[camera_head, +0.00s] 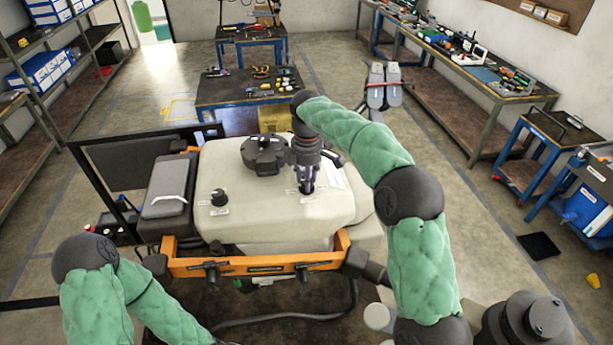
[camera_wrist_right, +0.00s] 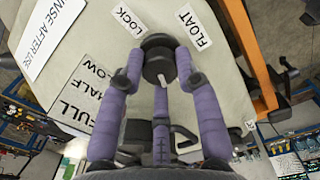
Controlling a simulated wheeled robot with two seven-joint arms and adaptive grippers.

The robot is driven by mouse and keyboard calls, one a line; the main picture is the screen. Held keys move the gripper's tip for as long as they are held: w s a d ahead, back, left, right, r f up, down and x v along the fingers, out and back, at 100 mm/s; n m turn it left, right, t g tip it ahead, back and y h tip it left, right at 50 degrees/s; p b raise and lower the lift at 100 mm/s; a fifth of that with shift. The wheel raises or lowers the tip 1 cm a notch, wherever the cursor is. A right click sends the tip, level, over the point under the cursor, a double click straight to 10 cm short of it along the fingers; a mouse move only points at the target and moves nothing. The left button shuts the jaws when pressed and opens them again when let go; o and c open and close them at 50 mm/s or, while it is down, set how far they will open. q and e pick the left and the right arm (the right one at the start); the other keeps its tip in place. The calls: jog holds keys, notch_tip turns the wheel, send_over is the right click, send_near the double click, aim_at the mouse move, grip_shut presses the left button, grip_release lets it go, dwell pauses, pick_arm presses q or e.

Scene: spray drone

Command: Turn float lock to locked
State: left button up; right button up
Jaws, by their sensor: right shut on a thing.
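The float lock is a round black knob (camera_wrist_right: 157,58) on the pale tank (camera_head: 240,222). The right wrist view shows the label LOCK (camera_wrist_right: 129,21) at its upper left and FLOAT (camera_wrist_right: 193,28) at its upper right. A white mark shows on the knob's near side. My right gripper (camera_head: 306,188) comes down on the tank top from above. In the right wrist view its purple fingers (camera_wrist_right: 160,82) are shut around the knob. In the head view the gripper hides this knob. My left arm is at the lower left, but its gripper is out of view.
A large black cap (camera_head: 263,153) and another black knob (camera_head: 218,197) stand on the tank. An orange frame (camera_head: 240,266) runs along its front. A grey box-like part (camera_head: 166,186) is at its left. Tool-covered tables (camera_head: 250,98) and benches stand behind and right.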

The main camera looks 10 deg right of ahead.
jog(key=m+p, duration=0.1)
jog(key=m, duration=0.2)
jog(key=shift+m, duration=0.3)
jog(key=m, duration=0.3)
jog(key=shift+f+m+p, duration=0.1)
jog(key=shift+m+p, duration=0.2)
jog(key=shift+p, duration=0.1)
jog(key=m, duration=0.3)
jog(key=shift+f+m, duration=0.1)
jog(key=shift+m, duration=0.2)
jog(key=m, duration=0.3)
jog(key=shift+s+m, duration=0.1)
jog(key=shift+m, duration=0.2)
jog(key=m, duration=0.4)
jog(key=shift+m, duration=0.3)
jog(key=m, duration=0.3)
jog(key=shift+a+f+m, duration=0.1)
jog(key=shift+m, duration=0.2)
jog(key=m, duration=0.4)
jog(key=shift+m, duration=2.1)
